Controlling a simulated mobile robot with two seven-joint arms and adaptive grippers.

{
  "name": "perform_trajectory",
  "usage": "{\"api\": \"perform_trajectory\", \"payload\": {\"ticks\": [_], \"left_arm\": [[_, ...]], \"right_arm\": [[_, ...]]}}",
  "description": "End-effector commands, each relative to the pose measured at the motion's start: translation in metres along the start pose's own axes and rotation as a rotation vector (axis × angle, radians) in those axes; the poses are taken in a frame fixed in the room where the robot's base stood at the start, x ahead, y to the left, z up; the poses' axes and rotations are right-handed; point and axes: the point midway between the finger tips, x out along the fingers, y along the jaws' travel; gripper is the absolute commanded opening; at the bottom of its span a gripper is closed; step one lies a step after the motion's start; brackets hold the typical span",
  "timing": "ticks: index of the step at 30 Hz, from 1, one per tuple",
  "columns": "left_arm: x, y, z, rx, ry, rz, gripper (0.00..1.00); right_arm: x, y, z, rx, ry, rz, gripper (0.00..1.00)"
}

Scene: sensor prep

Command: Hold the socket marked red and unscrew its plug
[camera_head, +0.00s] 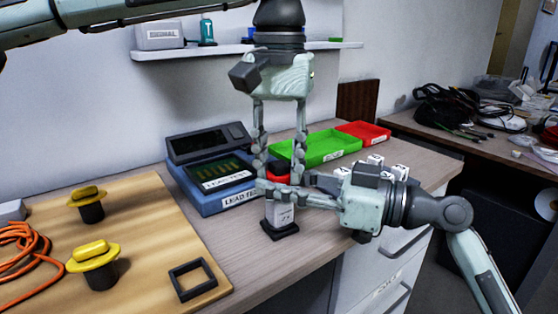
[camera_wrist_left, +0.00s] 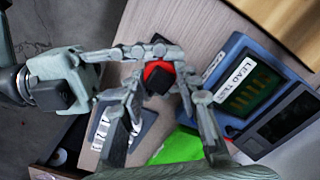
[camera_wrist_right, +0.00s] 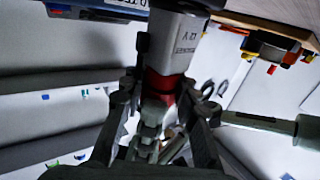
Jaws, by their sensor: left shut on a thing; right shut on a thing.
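The socket (camera_head: 280,213) stands upright on a dark foot near the front edge of the table, with a pale labelled body and a red band. It also shows in the right wrist view (camera_wrist_right: 178,42). A dark plug (camera_head: 278,167) sits in its top; the left wrist view shows this plug (camera_wrist_left: 160,80) inside the red ring. My left gripper (camera_head: 280,180) points down and is shut on the plug from above. My right gripper (camera_head: 277,191) comes in from the right and is shut on the socket around its red band. The fingers partly hide the contact.
A blue lead tester (camera_head: 200,197) stands behind the socket on the left. Green (camera_head: 320,149) and red (camera_head: 362,133) trays lie behind. A wooden board (camera_head: 140,215) at left holds two yellow-topped pieces (camera_head: 92,254), a black square frame (camera_head: 174,284) and orange cable (camera_head: 25,250).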

Motion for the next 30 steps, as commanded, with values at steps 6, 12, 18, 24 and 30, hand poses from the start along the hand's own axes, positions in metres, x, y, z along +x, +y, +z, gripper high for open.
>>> {"api": "perform_trajectory", "payload": {"ticks": [6, 12, 18, 24, 30], "left_arm": [[0.0, 0.0, 0.001, 0.002, -0.004, -0.002, 0.33], [0.0, 0.0, 0.001, 0.001, -0.005, -0.003, 0.52], [0.0, -0.001, 0.001, 0.001, -0.004, -0.003, 0.52], [-0.018, 0.0, 0.001, 0.0, -0.001, -0.001, 0.52], [-0.041, 0.0, 0.0, 0.0, -0.001, -0.002, 0.52]], "right_arm": [[-0.001, 0.002, 0.0, 0.0, 0.0, 0.005, 0.0], [-0.001, 0.003, 0.0, 0.0, 0.0, 0.006, 0.0], [-0.001, 0.003, 0.0, 0.0, -0.001, 0.006, 0.0], [-0.001, 0.002, 0.0, 0.0, -0.001, 0.006, 0.0], [-0.001, 0.002, 0.0, 0.0, -0.001, 0.004, 0.0]]}}
